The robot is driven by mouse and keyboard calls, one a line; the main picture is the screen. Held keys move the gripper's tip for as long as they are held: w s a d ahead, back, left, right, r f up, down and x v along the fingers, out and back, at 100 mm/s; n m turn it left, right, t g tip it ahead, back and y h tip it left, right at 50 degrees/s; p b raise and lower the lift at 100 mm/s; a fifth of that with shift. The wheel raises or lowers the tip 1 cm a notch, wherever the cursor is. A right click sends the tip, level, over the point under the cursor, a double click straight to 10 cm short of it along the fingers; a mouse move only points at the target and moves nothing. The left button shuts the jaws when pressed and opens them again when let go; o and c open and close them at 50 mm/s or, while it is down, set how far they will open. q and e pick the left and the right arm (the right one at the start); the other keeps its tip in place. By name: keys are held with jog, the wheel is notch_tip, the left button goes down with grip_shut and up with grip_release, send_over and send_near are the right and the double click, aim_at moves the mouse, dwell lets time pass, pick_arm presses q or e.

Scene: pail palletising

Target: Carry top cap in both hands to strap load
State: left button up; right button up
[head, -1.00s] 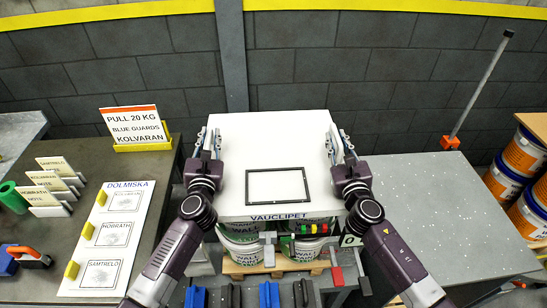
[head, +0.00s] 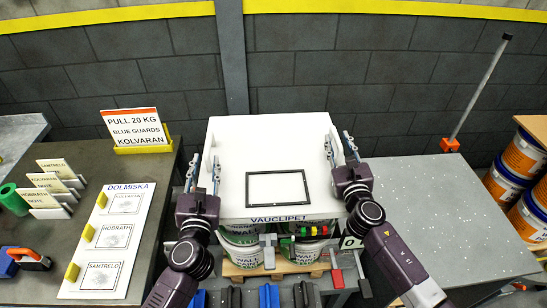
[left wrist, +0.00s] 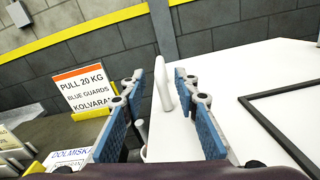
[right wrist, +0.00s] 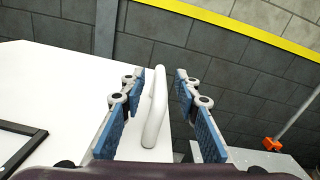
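The top cap (head: 240,150) is a broad white slab with a black rectangular frame on it and "VAUCLIPET" on its front edge. It lies over several white-and-green pails (head: 243,255) on a wooden pallet. My left gripper (head: 205,170) is open at the cap's left side; the left wrist view shows a white bar handle (left wrist: 163,80) between its spread fingers, with gaps. My right gripper (head: 341,150) is open at the right side; the right wrist view shows the other handle (right wrist: 155,110) between its fingers, apart from both. The pails' tops are hidden.
A dark bench on the left holds a "PULL 20 KG" sign (head: 135,131), a "DOLMISKA" board (head: 107,240) and card holders. A grey speckled table (head: 440,210) on the right is mostly clear. Orange-labelled pails (head: 522,155) stand at far right. A block wall is behind.

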pick_arm(q)
jog(key=shift+s+d, duration=0.1)
jog(key=shift+s, duration=0.75)
pick_arm(e)
jog(key=shift+s, duration=0.2)
jog(key=s, duration=0.7)
jog(key=s+d, duration=0.1)
jog(key=s, duration=0.3)
jog(key=shift+s+d, duration=0.1)
jog(key=shift+s, duration=0.2)
pick_arm(q)
jog(key=shift+s+f, duration=0.1)
pick_arm(e)
jog(key=shift+f, duration=0.1)
